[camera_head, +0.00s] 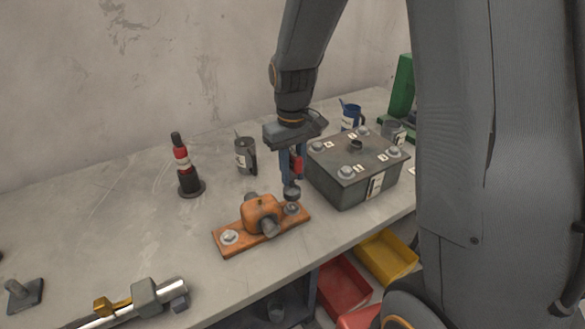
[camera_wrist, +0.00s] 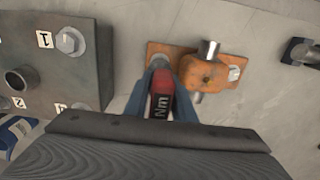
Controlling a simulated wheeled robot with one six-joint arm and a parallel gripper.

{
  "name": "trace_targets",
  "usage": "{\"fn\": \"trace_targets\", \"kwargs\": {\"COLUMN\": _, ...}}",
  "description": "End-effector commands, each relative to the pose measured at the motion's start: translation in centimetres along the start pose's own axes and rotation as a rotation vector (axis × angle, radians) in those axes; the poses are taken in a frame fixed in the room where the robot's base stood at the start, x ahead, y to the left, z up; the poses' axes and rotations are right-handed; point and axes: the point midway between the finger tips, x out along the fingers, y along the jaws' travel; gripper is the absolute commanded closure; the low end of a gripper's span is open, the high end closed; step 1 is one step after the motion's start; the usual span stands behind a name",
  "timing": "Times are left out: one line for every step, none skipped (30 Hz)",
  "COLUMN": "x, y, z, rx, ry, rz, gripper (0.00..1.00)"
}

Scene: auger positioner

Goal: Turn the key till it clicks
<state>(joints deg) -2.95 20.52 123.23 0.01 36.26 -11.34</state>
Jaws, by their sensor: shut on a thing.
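My gripper (camera_head: 292,168) is shut on a red torque key (camera_head: 298,165), which shows an "Nm" label in the wrist view (camera_wrist: 161,106). The key is held upright, with its dark round lower end (camera_head: 291,192) just over the right bolt (camera_head: 291,209) of an orange bearing block (camera_head: 261,214) on an orange base plate (camera_head: 222,249). Whether the key is seated on the bolt I cannot tell. The plate's left bolt (camera_head: 230,237) is uncovered. In the wrist view, the block (camera_wrist: 203,74) lies right of the key, and the key hides the bolt under it.
A grey box with numbered bolts (camera_head: 345,188) stands close right of my gripper. A grey mug (camera_head: 245,156) and a red, white and black post (camera_head: 183,165) stand behind the block. A clamped bar (camera_head: 145,297) lies front left. Red (camera_head: 343,288) and yellow (camera_head: 386,257) bins sit below the bench edge.

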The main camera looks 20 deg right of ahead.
Motion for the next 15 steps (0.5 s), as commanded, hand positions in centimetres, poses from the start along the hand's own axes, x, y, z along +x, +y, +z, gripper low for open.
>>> {"fn": "trace_targets", "kwargs": {"x": 0.5, "y": 0.0, "z": -0.1, "rx": 0.0, "ry": 0.0, "rz": 0.0, "gripper": 1.0}}
{"fn": "trace_targets", "kwargs": {"x": 0.7, "y": 0.0, "z": -0.1, "rx": 0.0, "ry": 0.001, "rz": 0.0, "gripper": 1.0}}
{"fn": "trace_targets", "kwargs": {"x": 1.0, "y": 0.0, "z": -0.1, "rx": 0.0, "ry": 0.0, "rz": 0.0, "gripper": 1.0}}
{"fn": "trace_targets", "kwargs": {"x": 1.2, "y": 0.0, "z": 0.0, "rx": 0.0, "ry": 0.0, "rz": 0.0, "gripper": 1.0}}
{"fn": "trace_targets", "kwargs": {"x": 1.4, "y": 0.0, "z": 0.0, "rx": 0.0, "ry": 0.0, "rz": 0.0, "gripper": 1.0}}
{"fn": "trace_targets", "kwargs": {"x": 1.7, "y": 0.0, "z": 0.0, "rx": 0.0, "ry": -0.001, "rz": 0.0, "gripper": 1.0}}
{"fn": "trace_targets", "kwargs": {"x": 1.9, "y": 0.0, "z": 0.0, "rx": 0.0, "ry": -0.001, "rz": 0.0, "gripper": 1.0}}
{"fn": "trace_targets", "kwargs": {"x": 2.1, "y": 0.0, "z": 0.0, "rx": 0.0, "ry": -0.001, "rz": 0.0, "gripper": 1.0}}
{"fn": "trace_targets", "kwargs": {"x": 2.4, "y": 0.0, "z": 0.0, "rx": 0.0, "ry": 0.0, "rz": 0.0, "gripper": 1.0}}
{"fn": "trace_targets", "kwargs": {"x": 2.6, "y": 0.0, "z": -0.1, "rx": 0.0, "ry": 0.0, "rz": 0.0, "gripper": 1.0}}
{"fn": "trace_targets", "kwargs": {"x": 2.7, "y": 0.0, "z": -0.1, "rx": 0.0, "ry": 0.001, "rz": 0.0, "gripper": 1.0}}
{"fn": "trace_targets", "kwargs": {"x": 3.0, "y": 0.0, "z": -0.1, "rx": 0.0, "ry": 0.001, "rz": 0.0, "gripper": 1.0}}
{"fn": "trace_targets", "kwargs": {"x": 3.1, "y": 0.0, "z": -0.1, "rx": 0.0, "ry": 0.001, "rz": 0.0, "gripper": 1.0}}
{"fn": "trace_targets", "kwargs": {"x": 3.3, "y": 0.0, "z": -0.1, "rx": 0.0, "ry": 0.001, "rz": 0.0, "gripper": 1.0}}
{"fn": "trace_targets", "kwargs": {"x": 3.5, "y": 0.0, "z": -0.1, "rx": 0.0, "ry": 0.001, "rz": 0.0, "gripper": 1.0}}
